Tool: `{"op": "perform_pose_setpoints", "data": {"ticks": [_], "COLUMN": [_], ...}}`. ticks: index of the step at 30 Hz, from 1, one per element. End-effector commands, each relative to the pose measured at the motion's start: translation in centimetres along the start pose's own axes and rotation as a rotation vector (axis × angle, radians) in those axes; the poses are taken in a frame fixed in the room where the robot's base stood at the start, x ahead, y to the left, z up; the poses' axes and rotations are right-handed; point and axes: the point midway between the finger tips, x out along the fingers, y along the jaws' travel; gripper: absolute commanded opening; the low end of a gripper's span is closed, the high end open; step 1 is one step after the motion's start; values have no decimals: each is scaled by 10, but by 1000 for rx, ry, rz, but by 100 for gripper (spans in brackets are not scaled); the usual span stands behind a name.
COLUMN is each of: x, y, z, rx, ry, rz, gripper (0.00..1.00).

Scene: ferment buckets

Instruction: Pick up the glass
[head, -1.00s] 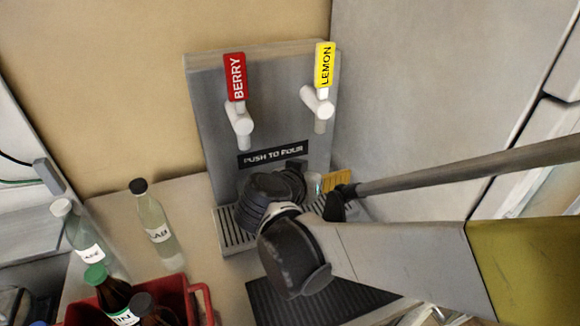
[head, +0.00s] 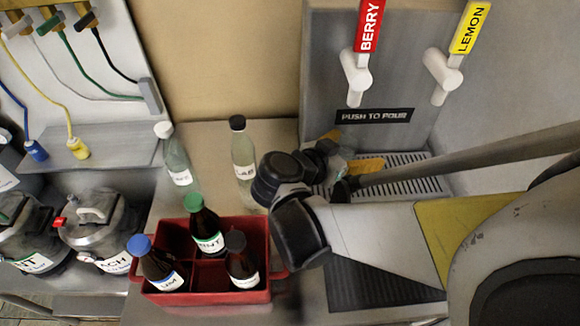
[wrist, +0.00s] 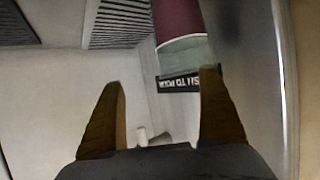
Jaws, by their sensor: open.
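The glass (wrist: 180,27) shows in the wrist view at the upper middle, with dark red contents and a clear, pale green band towards its rim. It lies beyond the fingertips, towards the right finger. In the head view only a pale, clear bit of the glass (head: 345,151) shows by the fingers, the rest hidden behind my arm. My gripper (wrist: 160,77) is open, its two brown-orange fingers wide apart with nothing between them. In the head view my gripper (head: 349,150) is over the dispenser's drip grate, and I cannot tell there whether it touches the glass.
A steel dispenser (head: 335,70) with berry and lemon taps stands behind the drip grate (head: 425,184). Left of it stand two clear bottles (head: 244,155) and a red crate (head: 260,240) with several dark bottles. A dark ribbed mat (head: 350,290) lies in front.

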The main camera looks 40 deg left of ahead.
Motion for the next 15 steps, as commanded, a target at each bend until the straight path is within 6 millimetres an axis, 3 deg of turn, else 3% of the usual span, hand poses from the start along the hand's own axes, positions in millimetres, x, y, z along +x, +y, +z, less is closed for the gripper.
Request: {"op": "perform_pose_setpoints", "data": {"ticks": [1,10,15], "x": [-41,4,11], "y": [-30,-34,-34], "z": [16,18,16], "rx": [-38,-36,-37], "ry": [0,-1,-1], "rz": [-91,-89,-89], "gripper": [89,89,89]}}
